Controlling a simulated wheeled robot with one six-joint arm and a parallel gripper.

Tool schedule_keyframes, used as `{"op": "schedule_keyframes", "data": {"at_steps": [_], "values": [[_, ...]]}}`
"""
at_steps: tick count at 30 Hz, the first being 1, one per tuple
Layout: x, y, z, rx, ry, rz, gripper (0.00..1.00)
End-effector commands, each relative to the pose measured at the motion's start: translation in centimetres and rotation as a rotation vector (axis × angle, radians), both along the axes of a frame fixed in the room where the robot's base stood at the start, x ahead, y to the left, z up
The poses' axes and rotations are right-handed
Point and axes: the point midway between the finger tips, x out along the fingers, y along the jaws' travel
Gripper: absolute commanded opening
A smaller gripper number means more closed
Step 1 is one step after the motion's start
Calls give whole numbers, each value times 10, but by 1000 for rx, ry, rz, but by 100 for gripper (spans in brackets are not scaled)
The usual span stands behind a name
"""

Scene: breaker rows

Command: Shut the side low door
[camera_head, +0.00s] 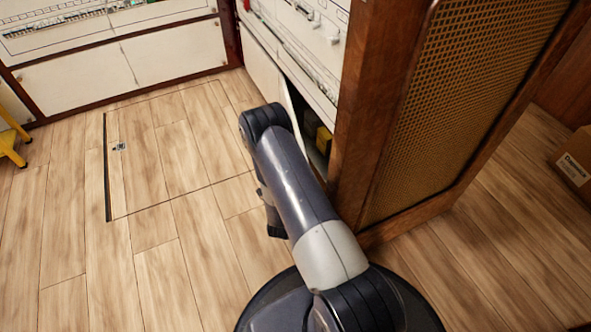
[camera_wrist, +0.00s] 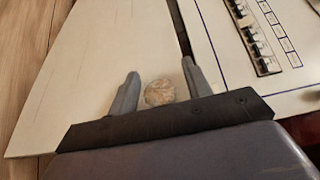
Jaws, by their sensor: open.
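The side low door (camera_head: 264,76) is a white panel low on the side cabinet. It stands ajar, with a dark gap between its near edge and the wooden post. In the wrist view the door (camera_wrist: 95,65) fills the left and middle, with a dark gap along its right edge. A round, pale knob (camera_wrist: 160,92) on it shows between the fingers of my gripper (camera_wrist: 160,69). The fingers are apart, one on either side of the knob; whether they touch it I cannot tell. In the head view my arm hides part of the door and the gripper.
A white breaker panel (camera_wrist: 250,45) is beside the door. A wooden post (camera_head: 365,110) and mesh side (camera_head: 470,90) stand at right. A floor hatch (camera_head: 150,150) lies left, a yellow stool (camera_head: 12,140) beyond, a cardboard box (camera_head: 577,165) far right.

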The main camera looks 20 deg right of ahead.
Motion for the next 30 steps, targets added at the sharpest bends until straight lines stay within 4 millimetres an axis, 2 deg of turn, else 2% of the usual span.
{"op": "schedule_keyframes", "data": {"at_steps": [8,11,21,30], "values": [[-4,3,1,0,0,1,47],[-14,11,1,1,3,3,47],[-68,48,2,-1,3,4,47],[-88,61,0,0,0,1,47]]}}
